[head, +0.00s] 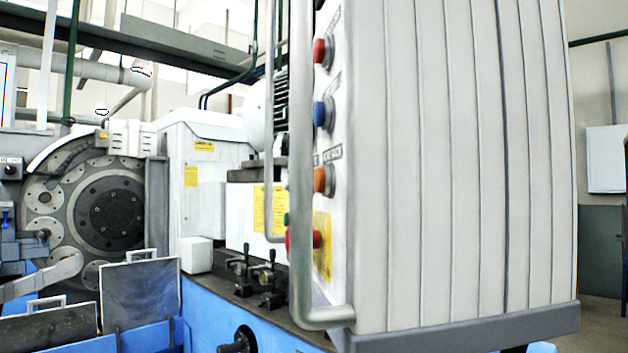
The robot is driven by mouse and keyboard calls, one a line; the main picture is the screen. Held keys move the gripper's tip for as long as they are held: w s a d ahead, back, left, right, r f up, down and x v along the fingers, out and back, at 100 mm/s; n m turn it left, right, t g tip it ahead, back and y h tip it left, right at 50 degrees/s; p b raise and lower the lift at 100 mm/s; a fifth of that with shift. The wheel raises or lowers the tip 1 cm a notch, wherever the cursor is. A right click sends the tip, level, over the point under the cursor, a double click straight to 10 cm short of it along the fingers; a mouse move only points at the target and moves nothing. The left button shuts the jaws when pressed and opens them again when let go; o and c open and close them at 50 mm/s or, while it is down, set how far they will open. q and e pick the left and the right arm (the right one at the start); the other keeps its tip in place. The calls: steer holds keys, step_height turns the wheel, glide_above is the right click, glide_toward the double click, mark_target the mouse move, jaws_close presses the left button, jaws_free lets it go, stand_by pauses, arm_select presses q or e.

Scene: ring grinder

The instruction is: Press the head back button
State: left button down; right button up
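A control panel (335,120) is on the narrow left face of a tall grey cabinet (450,170), seen at a steep angle. Its buttons stick out to the left: a red one (321,51) at the top, a blue one (321,114) below it, an orange one (322,180), and a lower red one (316,239). A green button (286,219) is partly hidden. Small labels sit above some buttons, but the angle is too steep to read them surely, so I cannot tell which is head back. Neither of my grippers is in view.
A bent grey rail (301,200) runs in front of the panel's left side and hides part of it. Grinder housing (205,180), small levers (265,275) and a large round disc (110,215) lie to the left. A blue machine bed (225,310) is below.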

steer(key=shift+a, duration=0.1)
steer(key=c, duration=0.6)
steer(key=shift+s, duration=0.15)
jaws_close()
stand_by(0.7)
